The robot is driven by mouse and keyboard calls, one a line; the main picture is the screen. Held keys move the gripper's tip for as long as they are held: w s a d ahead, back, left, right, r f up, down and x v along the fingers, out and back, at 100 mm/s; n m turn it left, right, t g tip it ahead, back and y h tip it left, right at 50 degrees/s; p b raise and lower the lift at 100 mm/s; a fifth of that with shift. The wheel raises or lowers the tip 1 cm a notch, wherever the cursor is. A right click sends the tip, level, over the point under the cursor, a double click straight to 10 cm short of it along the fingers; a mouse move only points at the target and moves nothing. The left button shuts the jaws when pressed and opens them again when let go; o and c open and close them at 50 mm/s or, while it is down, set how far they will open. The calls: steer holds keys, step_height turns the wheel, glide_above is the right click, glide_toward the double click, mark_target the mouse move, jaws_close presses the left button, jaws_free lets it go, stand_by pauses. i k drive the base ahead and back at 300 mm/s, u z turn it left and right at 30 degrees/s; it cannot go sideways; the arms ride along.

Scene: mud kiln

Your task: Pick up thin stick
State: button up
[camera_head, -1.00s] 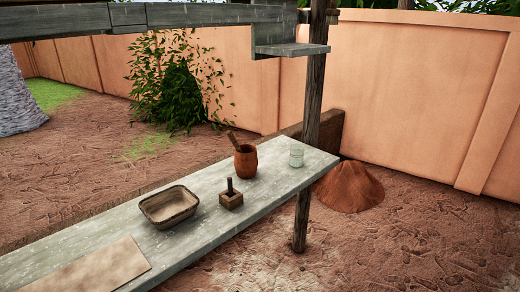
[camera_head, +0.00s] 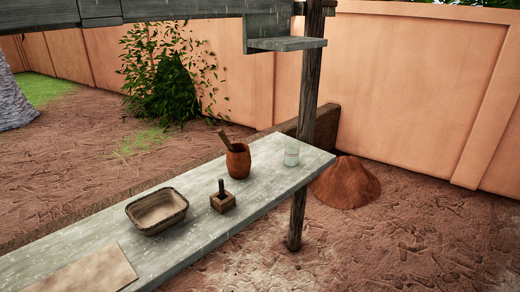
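A short thin dark stick (camera_head: 221,187) stands upright in a small square wooden block or box (camera_head: 223,203) on the grey plank table (camera_head: 205,236). A second, flatter wooden stick (camera_head: 225,140) leans out of a reddish-brown clay pot (camera_head: 238,162) just behind it. I cannot tell which of the two is the thin stick. The lower ends of both are hidden. My gripper is not in view.
A flat tan sheet (camera_head: 92,275) lies at the front left. A wooden post (camera_head: 305,130) rises at the table's right end, with a shelf (camera_head: 287,43) above.

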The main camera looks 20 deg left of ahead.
mark_target(221, 133)
steer(key=z, duration=0.1)
steer(key=i, duration=0.9)
steer(key=z, duration=0.85)
steer(key=k, duration=0.15)
steer(key=u, duration=4.15)
